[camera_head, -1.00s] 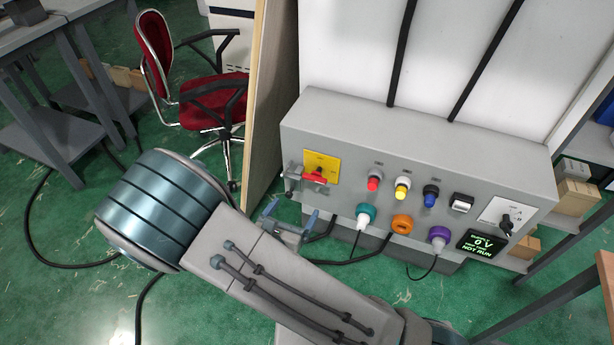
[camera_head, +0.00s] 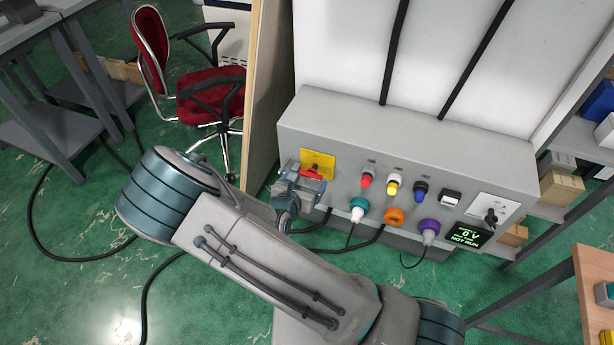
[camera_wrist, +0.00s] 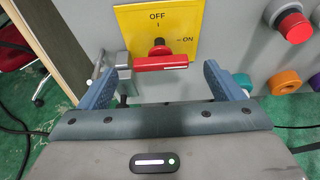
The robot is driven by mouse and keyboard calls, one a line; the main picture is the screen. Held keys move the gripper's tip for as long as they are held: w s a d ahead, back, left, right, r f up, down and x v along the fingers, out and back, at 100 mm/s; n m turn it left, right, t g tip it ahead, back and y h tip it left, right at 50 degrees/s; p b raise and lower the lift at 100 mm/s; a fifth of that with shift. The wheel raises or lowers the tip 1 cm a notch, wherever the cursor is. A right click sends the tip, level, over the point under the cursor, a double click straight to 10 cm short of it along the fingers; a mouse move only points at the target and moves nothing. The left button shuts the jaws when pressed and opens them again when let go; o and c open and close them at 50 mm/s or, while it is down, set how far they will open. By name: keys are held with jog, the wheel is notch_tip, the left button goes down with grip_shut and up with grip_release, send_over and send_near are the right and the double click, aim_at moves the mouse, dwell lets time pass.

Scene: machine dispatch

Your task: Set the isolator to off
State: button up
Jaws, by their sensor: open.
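The isolator is a red rotary handle (camera_wrist: 160,62) on a yellow plate (camera_wrist: 185,25) marked OFF at the top and ON at the right. The handle lies horizontal, its bar reaching right below the ON mark. In the head view the yellow plate (camera_head: 318,161) is at the left of the grey panel. My gripper (camera_wrist: 168,80) is open, its blue fingers either side of the red handle and just short of it. In the head view my gripper (camera_head: 302,181) is in front of the plate and hides part of the handle. A grey metal bracket (camera_wrist: 123,72) is left of the handle.
The grey panel (camera_head: 330,125) carries red (camera_head: 367,181), yellow (camera_head: 392,188) and blue (camera_head: 420,194) buttons right of the isolator. Teal, orange and purple plugs sit below. A display (camera_head: 467,237) reads 0 V, NOT RUN. A wooden board edge (camera_head: 268,90) stands left of the panel.

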aim_at(310, 174)
jog(key=shift+x, duration=1.6)
jog(key=c, duration=1)
jog(key=shift+r+p, duration=0.1)
jog(key=shift+p, duration=0.2)
jog(key=shift+a+n+h+p, duration=0.1)
jog(key=shift+n+h+p, duration=0.3)
